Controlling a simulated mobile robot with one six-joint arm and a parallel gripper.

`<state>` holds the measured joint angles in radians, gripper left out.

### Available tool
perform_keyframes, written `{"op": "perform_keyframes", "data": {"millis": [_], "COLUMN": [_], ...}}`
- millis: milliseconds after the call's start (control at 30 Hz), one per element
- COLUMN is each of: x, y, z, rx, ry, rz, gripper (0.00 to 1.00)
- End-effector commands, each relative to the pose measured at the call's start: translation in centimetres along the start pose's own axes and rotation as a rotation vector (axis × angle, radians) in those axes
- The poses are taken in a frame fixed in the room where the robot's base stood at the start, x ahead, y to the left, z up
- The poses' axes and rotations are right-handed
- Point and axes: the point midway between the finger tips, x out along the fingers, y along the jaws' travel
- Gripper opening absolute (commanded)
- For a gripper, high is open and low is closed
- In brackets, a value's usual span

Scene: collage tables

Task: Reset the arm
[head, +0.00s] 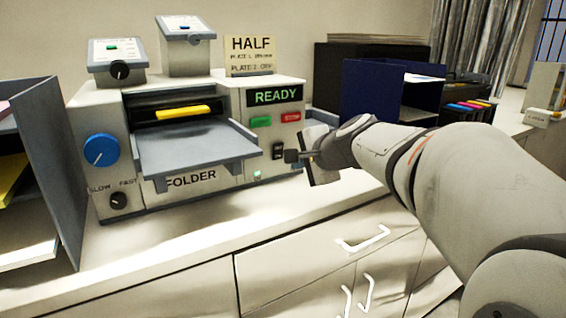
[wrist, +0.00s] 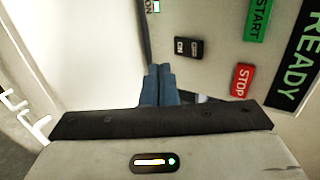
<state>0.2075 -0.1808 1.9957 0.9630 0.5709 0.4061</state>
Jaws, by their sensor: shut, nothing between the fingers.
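My gripper (head: 293,156) is at the end of my arm, which reaches in from the right in the head view. It is near the right front of the folder machine (head: 160,195), close to the black rocker switch (head: 278,150). In the wrist view the fingers (wrist: 161,72) are together with nothing between them, and the switch (wrist: 188,48) shows just beyond them. I cannot tell whether the fingertips touch the machine. The green START button (wrist: 259,18) and red STOP button (wrist: 243,78) are to the right of the fingers there.
The machine's grey tray (head: 195,148) juts out in front, left of my gripper. A READY display (head: 275,95) is lit. A dark blue sorter (head: 385,95) stands behind my arm. Another sorter (head: 45,150) is at far left. The counter front (head: 215,225) is clear.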

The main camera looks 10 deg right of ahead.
Motion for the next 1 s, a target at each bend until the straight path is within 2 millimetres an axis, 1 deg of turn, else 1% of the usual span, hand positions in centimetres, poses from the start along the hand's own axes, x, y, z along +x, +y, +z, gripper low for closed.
{"op": "perform_keyframes", "data": {"millis": [33, 200, 300, 433, 467, 533, 567, 667, 700, 767, 800, 900, 1000], "x": [-1.4, -4.7, -6.0, -6.9, -7.0, -7.4, -7.6, -8.7, -9.3, -10.5, -11.4, -13.7, -15.6], "y": [-0.2, 0.0, 0.1, 0.2, 0.3, 0.9, 1.5, 4.3, 5.8, 8.2, 9.8, 13.2, 15.6], "z": [-0.1, 0.0, 0.0, 0.2, 0.4, 1.4, 2.0, 4.6, 5.7, 7.1, 7.8, 8.9, 9.2], "rx": [0.002, 0.0, 0.001, -0.005, -0.016, -0.074, -0.116, -0.32, -0.42, -0.576, -0.677, -0.908, -1.079], "ry": [0.003, 0.001, 0.0, -0.004, -0.008, -0.026, -0.038, -0.103, -0.137, -0.194, -0.234, -0.329, -0.403], "rz": [-0.001, 0.002, 0.004, 0.012, 0.021, 0.066, 0.096, 0.24, 0.307, 0.407, 0.469, 0.603, 0.696], "gripper": [0.0, 0.0, 0.0, 0.0, 0.0, 0.0, 0.0, 0.0, 0.0, 0.0, 0.0, 0.0, 0.0]}}
